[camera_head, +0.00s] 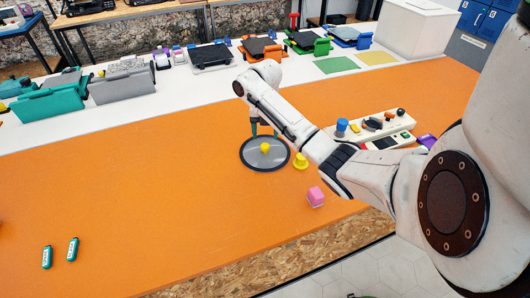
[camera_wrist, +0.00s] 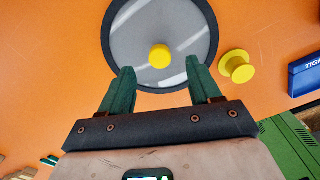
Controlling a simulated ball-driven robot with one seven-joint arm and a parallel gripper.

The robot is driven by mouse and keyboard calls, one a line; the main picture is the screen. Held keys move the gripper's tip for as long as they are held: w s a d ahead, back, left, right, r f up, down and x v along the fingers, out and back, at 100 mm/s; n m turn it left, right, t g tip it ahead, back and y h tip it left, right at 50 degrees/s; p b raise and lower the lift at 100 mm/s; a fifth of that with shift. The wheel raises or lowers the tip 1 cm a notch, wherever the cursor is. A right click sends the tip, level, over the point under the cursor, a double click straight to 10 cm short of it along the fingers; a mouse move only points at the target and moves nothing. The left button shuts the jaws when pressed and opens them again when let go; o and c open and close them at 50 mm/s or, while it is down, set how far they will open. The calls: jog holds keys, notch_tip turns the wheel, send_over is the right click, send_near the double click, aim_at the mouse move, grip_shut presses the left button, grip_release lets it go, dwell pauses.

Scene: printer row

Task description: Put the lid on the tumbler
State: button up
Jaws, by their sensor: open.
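A round grey, see-through disc with a dark rim and a yellow knob, which looks like the lid (camera_head: 252,157), is on the orange surface; it also fills the top middle of the wrist view (camera_wrist: 135,28). My gripper (camera_head: 264,132) points down over the disc. In the wrist view, its two green fingers (camera_wrist: 159,72) are apart and empty, with the yellow knob (camera_wrist: 159,56) showing between and just beyond their tips. I cannot pick out a tumbler with certainty, nor tell whether anything is under the disc.
A yellow spool-shaped piece (camera_head: 300,161) stands right of the disc, and a pink block (camera_head: 316,197) lies nearer. A white panel with knobs (camera_head: 375,127) is behind to the right. Two green cylinders (camera_head: 72,249) lie front left. Printers line the back; the orange left is mostly clear.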

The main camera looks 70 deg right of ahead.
aim_at(265, 145)
jog(key=shift+a+f+p, duration=0.15)
jog(key=shift+f+p, duration=0.1)
jog(key=shift+f, duration=1.4)
jog(key=shift+a+f+p, duration=0.1)
jog(key=shift+f+p, duration=0.1)
jog(key=shift+f, duration=1.4)
jog(key=shift+c, duration=0.4)
grip_shut()
